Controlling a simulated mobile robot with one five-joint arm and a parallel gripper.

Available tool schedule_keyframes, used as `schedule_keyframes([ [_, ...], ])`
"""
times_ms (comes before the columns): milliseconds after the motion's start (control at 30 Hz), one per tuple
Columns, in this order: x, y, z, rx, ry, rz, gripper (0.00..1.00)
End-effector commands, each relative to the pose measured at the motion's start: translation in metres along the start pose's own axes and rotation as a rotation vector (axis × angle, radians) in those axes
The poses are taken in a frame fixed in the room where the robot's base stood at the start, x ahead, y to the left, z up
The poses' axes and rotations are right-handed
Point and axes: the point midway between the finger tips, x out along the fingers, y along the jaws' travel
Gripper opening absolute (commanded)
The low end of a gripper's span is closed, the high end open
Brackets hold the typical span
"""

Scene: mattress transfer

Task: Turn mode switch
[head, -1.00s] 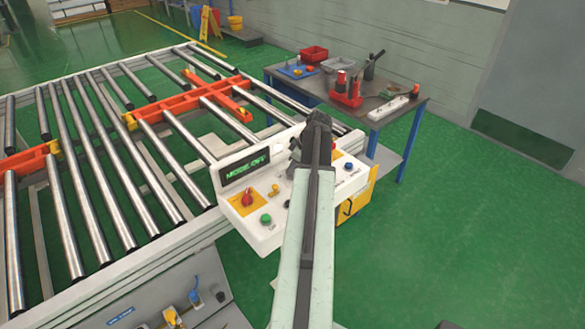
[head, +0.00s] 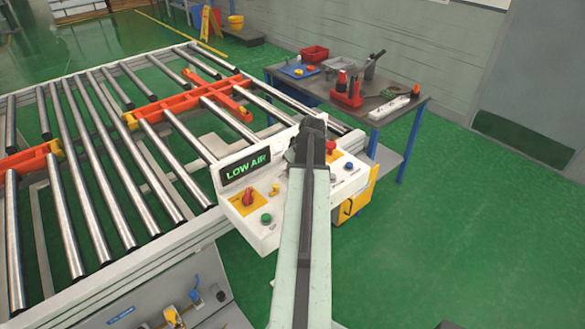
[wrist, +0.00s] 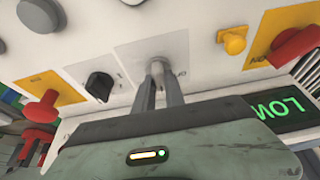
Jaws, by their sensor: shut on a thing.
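The white control panel (head: 262,235) stands at the corner of the roller table. In the wrist view, my gripper (wrist: 158,88) is shut on a small grey switch (wrist: 157,67), which stands on a light grey plate with partly hidden lettering. The fingers cover most of the switch, so its exact setting is hard to read. In the head view my arm hides the switch and fingertips. The panel display (head: 246,170) reads LOW AIR in green; its first letters also show in the wrist view (wrist: 282,107).
A red button (wrist: 42,108) lies at the left. A workbench (head: 422,103) with tools stands behind the panel. Green floor at the right is clear.

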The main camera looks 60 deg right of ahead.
Motion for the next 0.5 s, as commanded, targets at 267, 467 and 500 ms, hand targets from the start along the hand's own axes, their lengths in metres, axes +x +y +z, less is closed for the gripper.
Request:
schedule_keyframes([
  [267, 0.0003, -0.0005, 0.0018, -0.001, -0.006, -0.002, 0.2],
  [467, 0.0002, -0.0003, 0.0012, -0.001, -0.003, -0.001, 0.36],
  [500, 0.0002, -0.0002, 0.001, -0.001, -0.003, -0.001, 0.36],
])
